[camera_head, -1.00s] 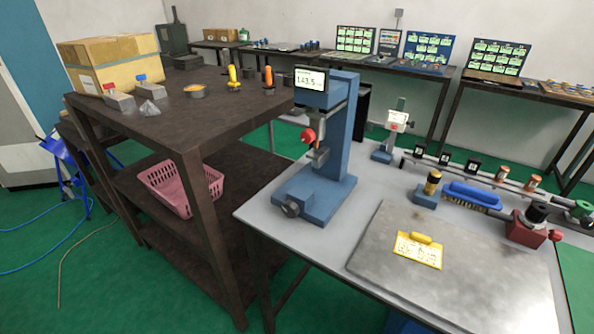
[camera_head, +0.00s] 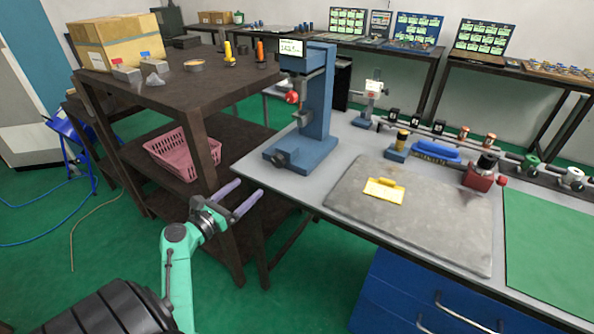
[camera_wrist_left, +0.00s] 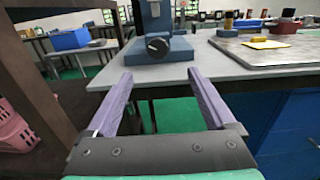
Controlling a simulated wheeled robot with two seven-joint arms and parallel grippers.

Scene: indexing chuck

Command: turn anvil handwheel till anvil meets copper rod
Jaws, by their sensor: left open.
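A blue bench tester (camera_head: 318,105) with a small lit display (camera_head: 292,47) stands near the left edge of the grey table. A dark round handwheel (camera_head: 279,158) is on the front of its base; it also shows in the left wrist view (camera_wrist_left: 158,46). A red knob (camera_head: 292,97) is on the column's left side. A grey anvil-like block (camera_head: 303,118) is below it. I cannot make out the copper rod or any gap at the anvil. My left gripper (camera_head: 249,187) is open and empty, in front of and below the handwheel, apart from it. My right gripper is not in view.
A dark shelf rack (camera_head: 190,110) with a pink basket (camera_head: 184,155) stands left, close to my left gripper. On the table (camera_head: 335,145) are a grey plate (camera_head: 440,215) with a yellow tag (camera_head: 384,190), and a blue brush (camera_head: 436,151). Blue drawers (camera_head: 400,290) stand below.

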